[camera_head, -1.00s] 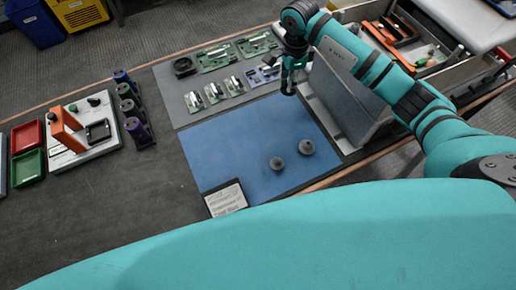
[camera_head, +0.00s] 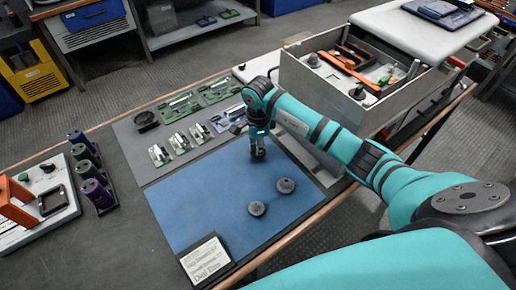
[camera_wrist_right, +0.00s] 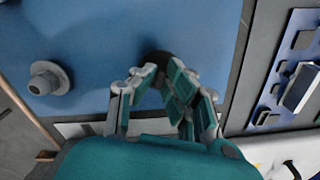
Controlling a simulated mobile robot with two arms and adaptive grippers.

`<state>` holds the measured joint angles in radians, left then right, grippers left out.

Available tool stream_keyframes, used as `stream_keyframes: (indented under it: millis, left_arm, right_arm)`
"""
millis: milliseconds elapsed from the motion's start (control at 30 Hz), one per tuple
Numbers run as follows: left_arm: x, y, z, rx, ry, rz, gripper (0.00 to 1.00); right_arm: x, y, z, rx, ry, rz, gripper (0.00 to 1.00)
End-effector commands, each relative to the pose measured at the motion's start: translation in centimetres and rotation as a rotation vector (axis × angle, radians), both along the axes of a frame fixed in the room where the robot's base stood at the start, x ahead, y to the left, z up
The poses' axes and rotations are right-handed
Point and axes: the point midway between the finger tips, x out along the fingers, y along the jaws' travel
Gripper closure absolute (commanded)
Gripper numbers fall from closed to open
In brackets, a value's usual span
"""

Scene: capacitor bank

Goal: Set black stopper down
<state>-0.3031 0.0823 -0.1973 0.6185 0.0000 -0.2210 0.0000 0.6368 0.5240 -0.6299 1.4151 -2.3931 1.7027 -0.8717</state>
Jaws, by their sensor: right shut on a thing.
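My right gripper (camera_head: 258,148) points down over the upper right part of the blue mat (camera_head: 185,198). It is shut on a black stopper (camera_wrist_right: 158,57), seen as a dark round shape between the fingertips in the right wrist view. The fingers hide part of it, and I cannot tell whether it touches the mat. Two grey stoppers (camera_head: 286,185) and (camera_head: 257,208) stand on the mat nearer to me. One grey stopper also shows at the left of the right wrist view (camera_wrist_right: 47,78). My left gripper is not in view.
Circuit boards (camera_head: 180,143) and a black ring (camera_head: 146,121) lie on the grey strip behind the mat.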

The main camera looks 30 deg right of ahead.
Motion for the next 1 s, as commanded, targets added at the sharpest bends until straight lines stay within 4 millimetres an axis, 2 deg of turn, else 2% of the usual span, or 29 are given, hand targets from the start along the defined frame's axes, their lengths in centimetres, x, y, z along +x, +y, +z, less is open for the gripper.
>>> stream_keyframes:
  millis: [233,267,433,767,867,1000]
  left_arm:
    - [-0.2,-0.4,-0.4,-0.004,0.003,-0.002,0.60]
    - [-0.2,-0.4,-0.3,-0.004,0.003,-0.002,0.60]
    - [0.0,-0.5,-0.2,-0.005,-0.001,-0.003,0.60]
    - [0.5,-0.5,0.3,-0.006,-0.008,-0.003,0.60]
    - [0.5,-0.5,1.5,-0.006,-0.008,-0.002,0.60]
    - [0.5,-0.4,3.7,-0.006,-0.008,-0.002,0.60]
  right_arm:
    - [0.0,0.0,-0.4,-0.001,-0.001,0.001,1.00]
    - [0.0,0.0,-0.3,0.000,-0.001,0.001,0.88]
    - [0.0,0.0,-0.3,0.000,0.000,0.001,0.67]
    - [0.0,0.0,0.3,0.001,0.000,0.001,0.67]
    - [0.0,-0.1,1.9,-0.001,-0.002,0.002,0.67]
    - [0.1,-0.1,5.2,-0.002,-0.003,0.002,0.67]
